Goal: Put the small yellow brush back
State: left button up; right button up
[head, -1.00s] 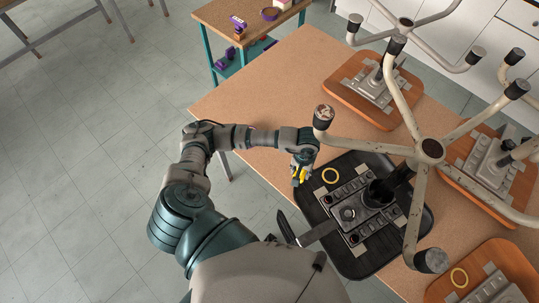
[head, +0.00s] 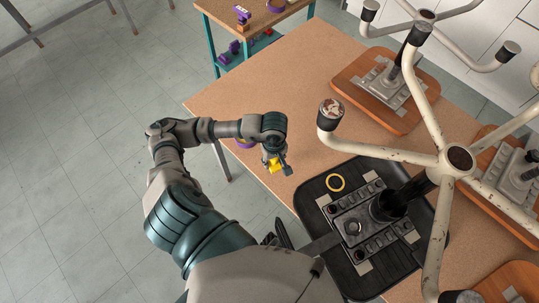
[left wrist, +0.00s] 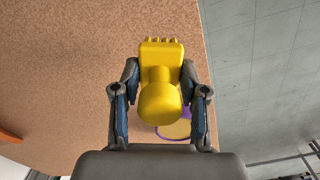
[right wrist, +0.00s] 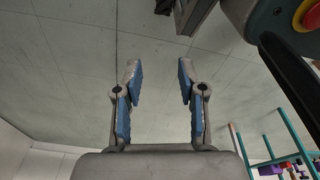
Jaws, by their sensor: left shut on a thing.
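The small yellow brush (head: 275,164) is held in my left gripper (head: 276,160), above the table near its left edge. In the left wrist view the brush (left wrist: 160,85) sits between both fingers of the gripper (left wrist: 159,88), bristle end pointing away from the palm. A purple ring outline (head: 244,143) lies on the table near its edge, partly hidden behind my left arm. It also shows in the left wrist view (left wrist: 175,137), below and right of the brush, partly covered by it. In the right wrist view my right gripper (right wrist: 159,72) is open and empty, with bare floor beyond.
White chair bases (head: 455,160) with spread legs rise at the right. A teal-framed cart (head: 224,17) stands behind.

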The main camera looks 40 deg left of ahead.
pick_arm(q)
jog(key=shift+w+a+f, duration=0.1)
jog(key=shift+w+a, duration=0.4)
jog(key=shift+a, duration=0.4)
jog(key=shift+w+a, duration=0.2)
jog(key=shift+w, duration=0.35)
jog(key=shift+d+f, duration=0.15)
jog(key=shift+d, duration=0.05)
notch_tip(320, 180, down, 3)
jog(key=shift+a+f, duration=0.15)
jog(key=shift+a, duration=0.35)
jog(key=o, duration=1)
jog(key=shift+a, duration=0.15)
jog(key=shift+o, duration=0.5)
jog(key=shift+f, duration=0.1)
jog(key=shift+d+r, duration=0.2)
jog(key=shift+d, duration=0.3)
jog(key=shift+d+r, duration=0.1)
jog(key=shift+r, duration=0.25)
notch_tip(320, 180, up, 11)
jog(key=shift+r+p, duration=0.15)
jog(key=shift+p, duration=0.2)
pick_arm(e)
jog(key=shift+s+d+f, duration=0.25)
jog(key=shift+d+f, duration=0.05)
jog(key=shift+f, duration=0.15)
jog(key=shift+s+d+f, duration=0.25)
jog(key=shift+d+f, duration=0.05)
jog(key=shift+f, duration=0.15)
